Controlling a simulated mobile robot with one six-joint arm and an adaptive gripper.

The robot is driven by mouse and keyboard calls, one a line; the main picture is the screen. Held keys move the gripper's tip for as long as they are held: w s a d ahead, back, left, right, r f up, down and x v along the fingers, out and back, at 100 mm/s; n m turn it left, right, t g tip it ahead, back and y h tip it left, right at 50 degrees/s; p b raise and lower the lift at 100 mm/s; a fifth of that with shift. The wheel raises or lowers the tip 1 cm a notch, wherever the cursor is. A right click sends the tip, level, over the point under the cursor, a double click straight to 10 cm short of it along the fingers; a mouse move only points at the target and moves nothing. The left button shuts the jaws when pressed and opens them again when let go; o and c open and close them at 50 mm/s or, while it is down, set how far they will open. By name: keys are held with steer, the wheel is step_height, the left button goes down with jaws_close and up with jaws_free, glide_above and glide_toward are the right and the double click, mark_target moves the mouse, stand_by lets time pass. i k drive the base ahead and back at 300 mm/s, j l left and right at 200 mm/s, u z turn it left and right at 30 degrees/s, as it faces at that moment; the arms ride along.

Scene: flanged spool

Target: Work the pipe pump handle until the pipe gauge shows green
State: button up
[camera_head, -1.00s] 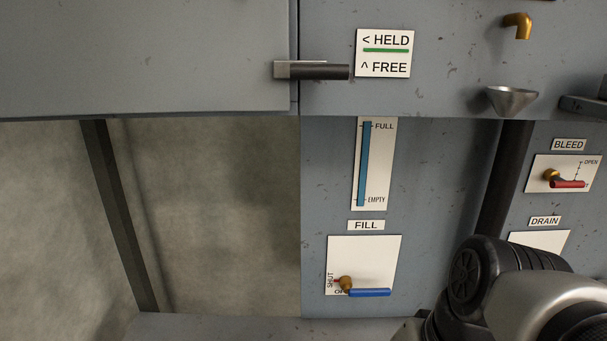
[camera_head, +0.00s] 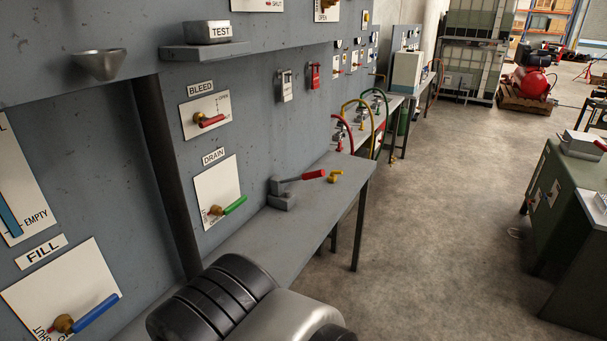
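A grey block device with a red-gripped lever (camera_head: 313,175) stands on the grey bench shelf, right of the DRAIN panel. It may be the pipe pump, but no label on it is readable. The lever lies nearly level and points right. I cannot pick out a pipe gauge showing green in this view. My arm's dark and silver links fill the bottom middle of the view. My gripper is not in view.
The wall carries a FILL valve with a blue handle (camera_head: 97,310), a BLEED valve with a red handle (camera_head: 211,121) and a DRAIN valve with a green handle (camera_head: 234,206). A small yellow fitting (camera_head: 335,176) lies near the bench edge. Open floor (camera_head: 440,230) spreads right.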

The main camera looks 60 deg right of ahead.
mark_target(317, 173)
steer(key=z, duration=1.7)
